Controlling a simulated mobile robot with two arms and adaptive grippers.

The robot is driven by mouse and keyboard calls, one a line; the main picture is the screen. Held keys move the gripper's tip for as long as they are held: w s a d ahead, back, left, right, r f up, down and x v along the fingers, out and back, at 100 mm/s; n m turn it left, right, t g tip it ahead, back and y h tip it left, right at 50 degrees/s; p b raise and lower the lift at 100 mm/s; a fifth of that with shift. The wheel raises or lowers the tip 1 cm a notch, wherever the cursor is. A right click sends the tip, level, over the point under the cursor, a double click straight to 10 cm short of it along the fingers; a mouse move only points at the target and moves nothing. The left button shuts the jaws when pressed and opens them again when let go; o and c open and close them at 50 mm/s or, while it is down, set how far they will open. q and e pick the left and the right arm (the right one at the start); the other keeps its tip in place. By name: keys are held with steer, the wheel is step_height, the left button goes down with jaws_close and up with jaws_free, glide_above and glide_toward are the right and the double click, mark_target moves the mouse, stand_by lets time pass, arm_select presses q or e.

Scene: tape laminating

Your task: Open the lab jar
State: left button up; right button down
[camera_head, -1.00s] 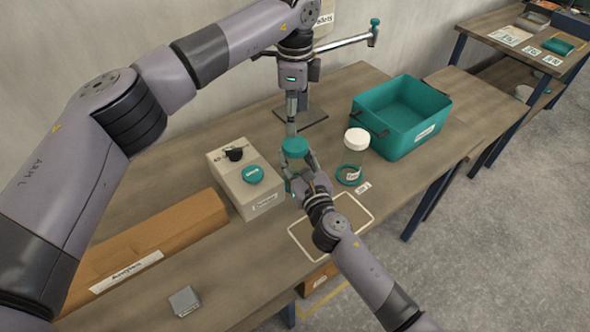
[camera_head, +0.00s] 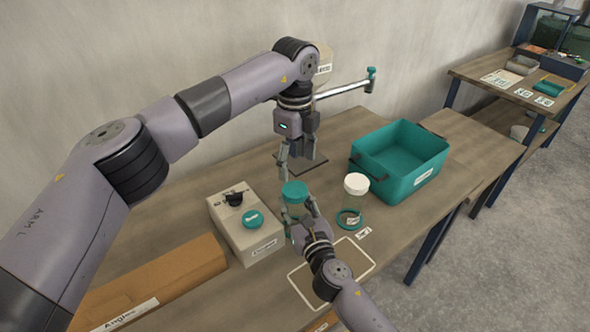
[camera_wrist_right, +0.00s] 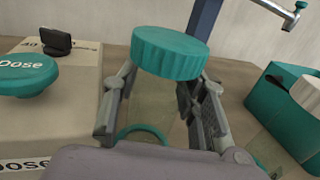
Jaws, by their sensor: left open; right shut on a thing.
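The lab jar has a ribbed teal lid (camera_head: 295,190) and a clear body (camera_head: 297,209). Its lid (camera_wrist_right: 171,52) sits on top of the clear body (camera_wrist_right: 155,105) in the right wrist view. My right gripper (camera_head: 303,215) is shut around the jar body, with one finger on each side below the lid. My left gripper (camera_head: 297,166) is open and empty, pointing down just above the lid and apart from it. Whether the lid is loosened cannot be told.
A cream box (camera_head: 246,232) with a teal "Dose" button (camera_head: 253,219) stands left of the jar. A white-capped clear jar (camera_head: 356,184) and a teal bin (camera_head: 402,165) stand to the right. A brown carton (camera_head: 160,278) lies at front left. A white outlined area (camera_head: 310,292) marks the table front.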

mark_target(295, 189)
arm_select(q)
steer(key=m, duration=0.6)
steer(key=shift+m, duration=0.3)
steer(key=m, duration=1.2)
steer(key=shift+m, duration=0.3)
steer(key=m, duration=1.2)
steer(key=shift+m, duration=0.3)
steer(key=m, duration=1.2)
steer(key=shift+m, duration=0.4)
steer(key=shift+f, duration=4.05)
steer(key=shift+c, duration=0.6)
